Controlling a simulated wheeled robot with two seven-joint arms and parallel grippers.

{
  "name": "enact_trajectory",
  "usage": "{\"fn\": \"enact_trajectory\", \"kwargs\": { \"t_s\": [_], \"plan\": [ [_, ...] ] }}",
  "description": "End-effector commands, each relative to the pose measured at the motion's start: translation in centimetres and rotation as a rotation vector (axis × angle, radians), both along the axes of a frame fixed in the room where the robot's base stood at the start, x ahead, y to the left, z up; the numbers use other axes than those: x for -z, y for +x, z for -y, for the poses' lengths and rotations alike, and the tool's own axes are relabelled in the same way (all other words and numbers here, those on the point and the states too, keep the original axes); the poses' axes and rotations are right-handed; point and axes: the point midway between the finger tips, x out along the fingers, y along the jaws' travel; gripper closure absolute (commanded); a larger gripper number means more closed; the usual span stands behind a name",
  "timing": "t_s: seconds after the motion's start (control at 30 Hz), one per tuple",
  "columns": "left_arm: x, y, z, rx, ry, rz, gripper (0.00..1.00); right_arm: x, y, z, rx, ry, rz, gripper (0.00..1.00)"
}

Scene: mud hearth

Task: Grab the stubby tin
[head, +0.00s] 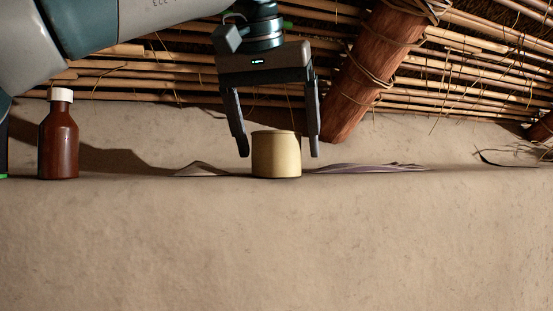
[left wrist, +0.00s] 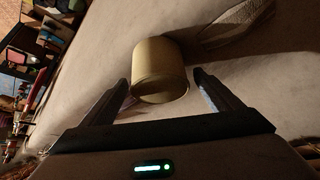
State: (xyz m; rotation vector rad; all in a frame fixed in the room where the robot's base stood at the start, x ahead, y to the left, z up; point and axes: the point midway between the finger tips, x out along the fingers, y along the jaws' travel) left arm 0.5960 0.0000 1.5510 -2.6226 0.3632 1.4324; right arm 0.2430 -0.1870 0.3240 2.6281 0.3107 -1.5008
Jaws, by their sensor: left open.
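The stubby tin (head: 276,156) is a short, pale yellow cylinder standing upright on the mud ledge. My left gripper (head: 280,154) is open above it, pointing down, with one finger on each side of the tin's upper part. In the head view a gap shows between the tin and each finger. In the left wrist view the tin (left wrist: 160,70) lies just beyond and between the open fingertips (left wrist: 163,84). My right gripper is not in view.
A brown bottle (head: 58,138) with a white cap stands on the ledge (head: 400,215) at the left. Flat dried leaves (head: 370,167) lie beside the tin. A reddish wooden beam (head: 372,70) slants down behind the gripper.

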Motion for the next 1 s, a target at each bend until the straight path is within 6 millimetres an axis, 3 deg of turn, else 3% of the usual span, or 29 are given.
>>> {"fn": "enact_trajectory", "kwargs": {
  "t_s": [0.1, 0.13, 0.3, 0.83, 1.0],
  "plan": [
    [0.0, 0.0, 0.0, 0.0, 0.0, 0.0, 0.15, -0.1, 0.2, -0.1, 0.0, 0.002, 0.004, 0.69],
    [0.0, 0.0, 0.0, 0.0, 0.0, 0.0, 0.2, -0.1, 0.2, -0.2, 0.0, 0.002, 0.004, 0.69],
    [0.0, 0.0, 0.0, 0.0, 0.0, 0.0, 0.61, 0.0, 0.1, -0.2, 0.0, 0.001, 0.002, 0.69],
    [-0.6, 0.0, 0.0, 0.0, -0.001, 0.0, 0.62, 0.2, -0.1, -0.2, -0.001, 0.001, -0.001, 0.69],
    [-0.4, -2.0, -0.6, 0.001, -0.001, 0.002, 0.62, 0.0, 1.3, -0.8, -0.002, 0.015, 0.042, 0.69]
  ]
}}
